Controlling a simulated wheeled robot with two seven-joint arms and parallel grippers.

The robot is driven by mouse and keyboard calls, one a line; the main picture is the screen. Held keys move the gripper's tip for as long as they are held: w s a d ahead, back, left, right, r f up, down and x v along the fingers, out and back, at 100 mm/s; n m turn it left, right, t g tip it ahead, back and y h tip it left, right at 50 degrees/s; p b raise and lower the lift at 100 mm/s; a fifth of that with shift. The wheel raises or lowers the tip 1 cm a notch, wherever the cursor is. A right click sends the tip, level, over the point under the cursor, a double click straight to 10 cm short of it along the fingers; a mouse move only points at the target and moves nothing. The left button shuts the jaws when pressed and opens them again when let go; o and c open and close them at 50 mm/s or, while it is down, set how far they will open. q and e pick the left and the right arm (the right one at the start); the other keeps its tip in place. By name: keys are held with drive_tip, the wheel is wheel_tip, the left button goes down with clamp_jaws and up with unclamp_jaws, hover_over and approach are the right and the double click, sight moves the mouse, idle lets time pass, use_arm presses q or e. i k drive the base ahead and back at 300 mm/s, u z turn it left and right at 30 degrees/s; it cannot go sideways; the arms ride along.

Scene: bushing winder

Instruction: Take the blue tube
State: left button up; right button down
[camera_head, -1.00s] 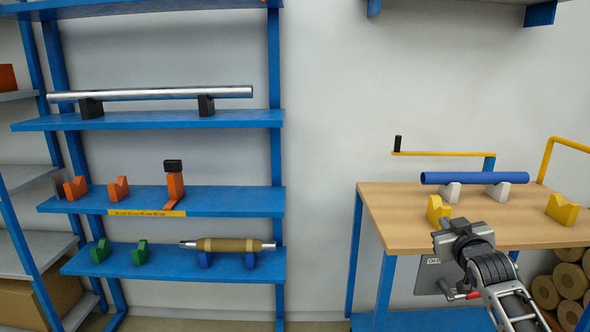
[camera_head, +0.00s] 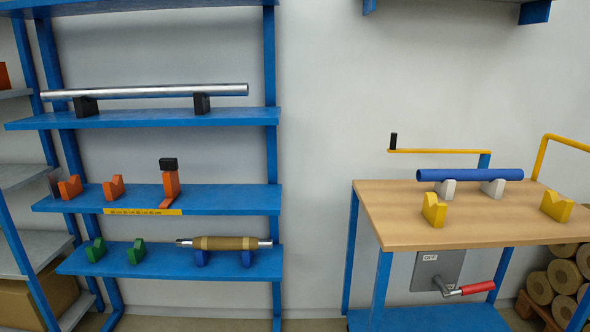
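The blue tube (camera_head: 470,174) lies level across two white V-blocks, the left one (camera_head: 446,189) and the right one (camera_head: 492,187), at the back of the wooden table top (camera_head: 400,210) on the right. Nothing touches the tube except its supports. Neither of my grippers shows in the head view now.
Two yellow V-blocks (camera_head: 434,210) stand at the table's front. A yellow crank (camera_head: 440,151) rises behind the tube; a red-handled crank (camera_head: 470,289) sticks out below the table. Blue shelves (camera_head: 150,118) on the left hold a silver bar (camera_head: 150,91) and a brown-wrapped rod (camera_head: 225,243).

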sight(481, 175)
drive_tip(key=z, duration=2.55)
drive_tip(key=i, duration=1.7)
drive_tip(key=u, duration=2.55)
